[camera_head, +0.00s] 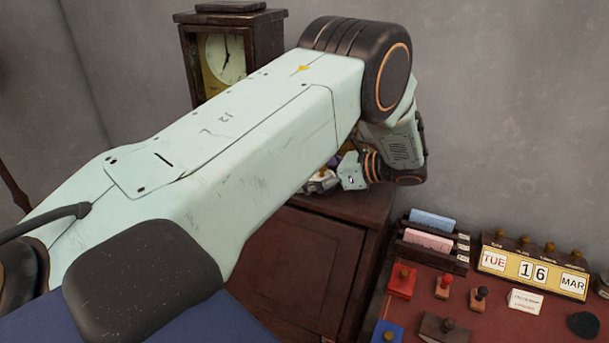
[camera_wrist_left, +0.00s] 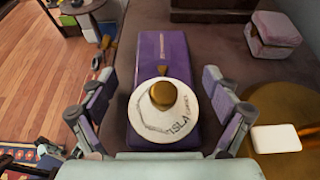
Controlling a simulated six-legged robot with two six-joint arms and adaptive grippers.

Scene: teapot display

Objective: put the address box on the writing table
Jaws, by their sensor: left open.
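A long purple box (camera_wrist_left: 165,48) lies on a brown cabinet top in the left wrist view. I take it for the address box, but no such name is readable. A white disc (camera_wrist_left: 148,118) with lettering and a gold knob (camera_wrist_left: 163,95) covers its near part. My left gripper (camera_wrist_left: 160,112) is open, one finger on each side of the box, with gaps to both. In the head view my left gripper (camera_head: 340,178) is partly hidden behind my arm. The writing table (camera_head: 425,295) has a red top and stands at the lower right. My right gripper is out of view.
The cabinet (camera_head: 305,270) stands left of the writing table. A clock (camera_head: 225,58) is behind my arm. The table holds a letter rack (camera_head: 433,243), a calendar (camera_head: 533,268), several stamps and a white card (camera_head: 525,301). A pink box (camera_wrist_left: 272,35) is right of the purple box.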

